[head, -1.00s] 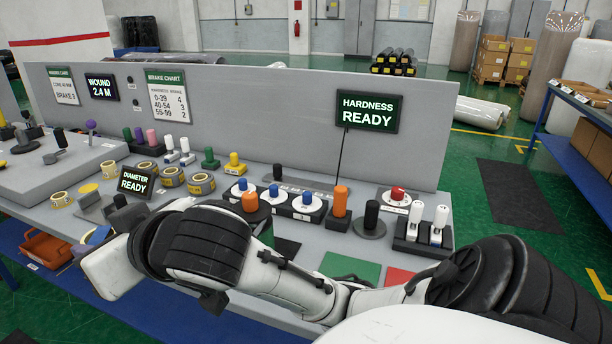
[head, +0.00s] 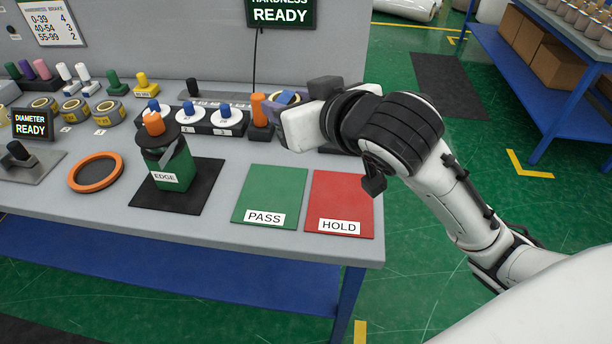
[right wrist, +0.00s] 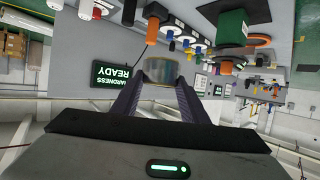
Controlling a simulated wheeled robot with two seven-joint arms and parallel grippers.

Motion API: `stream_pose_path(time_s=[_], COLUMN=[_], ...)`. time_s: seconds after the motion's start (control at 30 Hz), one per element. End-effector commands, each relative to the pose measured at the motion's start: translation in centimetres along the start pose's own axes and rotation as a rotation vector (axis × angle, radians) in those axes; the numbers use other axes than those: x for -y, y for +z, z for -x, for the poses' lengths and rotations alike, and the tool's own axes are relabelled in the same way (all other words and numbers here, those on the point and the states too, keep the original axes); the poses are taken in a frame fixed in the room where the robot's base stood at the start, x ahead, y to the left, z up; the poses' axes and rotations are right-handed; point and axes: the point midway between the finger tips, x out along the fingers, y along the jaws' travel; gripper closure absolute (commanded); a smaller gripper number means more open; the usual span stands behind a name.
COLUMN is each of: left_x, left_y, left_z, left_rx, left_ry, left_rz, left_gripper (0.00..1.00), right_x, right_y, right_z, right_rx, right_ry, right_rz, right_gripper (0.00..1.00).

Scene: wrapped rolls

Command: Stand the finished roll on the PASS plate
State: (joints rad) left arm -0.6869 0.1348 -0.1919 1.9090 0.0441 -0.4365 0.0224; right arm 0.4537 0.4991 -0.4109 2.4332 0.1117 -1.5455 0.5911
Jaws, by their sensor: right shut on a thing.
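My right gripper (head: 300,98) is raised over the back of the bench, above and behind the plates. It is shut on a roll (head: 287,97), of which a blue and yellowish part shows beside the gripper. In the right wrist view the roll (right wrist: 161,70) sits between the two fingertips (right wrist: 161,80), with a shiny tan and bluish side. The green PASS plate (head: 272,190) lies flat and bare near the bench's front edge. The red HOLD plate (head: 342,195) lies bare to its right. My left gripper is not in view.
A green EDGE stand (head: 175,190) with an orange-knobbed top stands on a black mat left of the PASS plate. An orange ring (head: 96,172) lies farther left. Blue-knobbed dials (head: 190,112) and an orange-handled post (head: 259,115) stand behind. The bench ends just right of HOLD.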

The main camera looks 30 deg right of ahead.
Motion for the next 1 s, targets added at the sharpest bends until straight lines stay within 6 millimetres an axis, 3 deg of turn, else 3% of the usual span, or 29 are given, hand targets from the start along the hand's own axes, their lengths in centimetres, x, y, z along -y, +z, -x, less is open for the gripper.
stream_pose_path(time_s=[0.1,0.3,0.7,1.0], left_x=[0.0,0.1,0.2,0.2], left_y=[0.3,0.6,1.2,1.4], left_z=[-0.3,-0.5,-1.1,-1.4], left_rx=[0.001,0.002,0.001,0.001], left_ry=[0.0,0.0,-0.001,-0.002], left_rz=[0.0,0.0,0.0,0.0], left_gripper=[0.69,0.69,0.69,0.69], right_x=[0.8,1.6,2.0,2.0], right_y=[2.6,6.1,12.1,14.8], right_z=[-3.3,-6.7,-9.5,-10.6], right_rx=[0.011,0.008,0.003,0.004], right_ry=[-0.07,-0.174,-0.209,-0.209], right_rz=[0.044,0.07,0.069,0.068], right_gripper=[0.83,0.83,0.83,0.83])
